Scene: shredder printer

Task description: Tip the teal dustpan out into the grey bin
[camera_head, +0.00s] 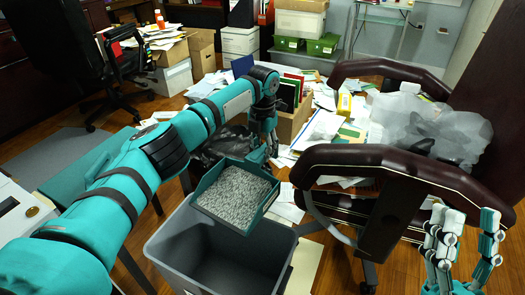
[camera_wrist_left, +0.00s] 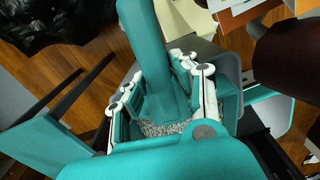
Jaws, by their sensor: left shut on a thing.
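The teal dustpan (camera_head: 234,192) is full of grey-white speckled shreds (camera_head: 236,195). It is held over the far side of the grey bin (camera_head: 170,255), above its opening, and looks roughly level in the head view. My left gripper (camera_head: 266,152) is shut on the dustpan's handle, which shows large in the left wrist view (camera_wrist_left: 158,55). In that view both fingers flank the handle, with some shreds visible beneath. The visible part of the bin's inside looks empty. My right gripper (camera_head: 462,255) is at the lower right, fingers apart and empty, away from the bin.
Papers and boxes (camera_head: 295,105) clutter the floor behind. A clear plastic bag (camera_head: 430,125) lies on the chair's far side. A white machine (camera_head: 20,220) is at the left edge.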

